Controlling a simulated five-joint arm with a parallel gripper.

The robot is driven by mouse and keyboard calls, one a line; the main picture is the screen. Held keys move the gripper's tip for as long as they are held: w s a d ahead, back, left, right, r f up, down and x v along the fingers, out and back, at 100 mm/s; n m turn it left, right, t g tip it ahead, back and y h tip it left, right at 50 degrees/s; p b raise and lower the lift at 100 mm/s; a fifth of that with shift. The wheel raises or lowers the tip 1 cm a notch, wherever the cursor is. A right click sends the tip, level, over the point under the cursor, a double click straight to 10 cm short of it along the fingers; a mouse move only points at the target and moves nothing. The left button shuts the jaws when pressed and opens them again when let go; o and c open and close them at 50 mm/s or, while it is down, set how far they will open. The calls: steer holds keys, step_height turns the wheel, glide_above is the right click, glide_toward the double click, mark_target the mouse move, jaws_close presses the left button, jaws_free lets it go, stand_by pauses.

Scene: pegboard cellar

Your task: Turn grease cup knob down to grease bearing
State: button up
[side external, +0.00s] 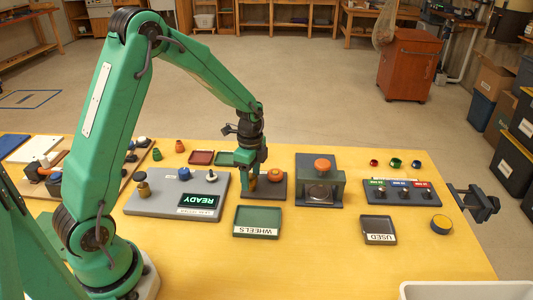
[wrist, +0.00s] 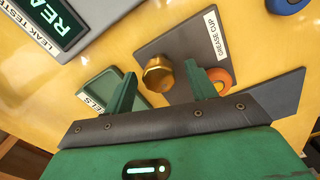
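The grease cup knob (wrist: 158,74) is a brass, faceted cap on a dark grey plate (wrist: 185,42) labelled GREASE CUP in the wrist view. My gripper (wrist: 160,72) is open, with one green finger on each side of the knob and a gap showing on both sides. An orange round part (wrist: 221,78) on the same plate is partly hidden behind the right finger. In the side external view, my gripper (side external: 254,187) points down over the plate (side external: 280,192), low and close to it. It hides most of the knob there.
A grey panel (side external: 150,205) with a READY screen (side external: 198,201) stands left of the plate. A grey press-like box (side external: 320,180) with an orange knob is at its right. The WHEELS tray (side external: 257,222) lies in front. The table between them is narrow.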

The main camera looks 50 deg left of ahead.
mark_target(251, 176)
steer(key=shift+r, duration=0.1)
step_height(251, 176, up, 7)
steer(key=shift+r, duration=0.35)
stand_by(0.5)
stand_by(0.3)
steer(key=shift+s+d+r, duration=0.1)
steer(key=shift+r, duration=0.15)
steer(key=s+d+r+n+t, duration=0.3)
steer(key=s+r+n, duration=0.3)
steer(key=s, duration=0.4)
steer(key=s+d+r+n+t, duration=0.2)
steer(key=s+d+r+n, duration=0.2)
steer(key=s, duration=0.5)
steer(key=shift+s+r+n+t, duration=0.35)
steer(key=shift+r+n+t, duration=0.05)
steer(key=shift+r+n, duration=0.9)
steer(key=shift+o, duration=0.5)
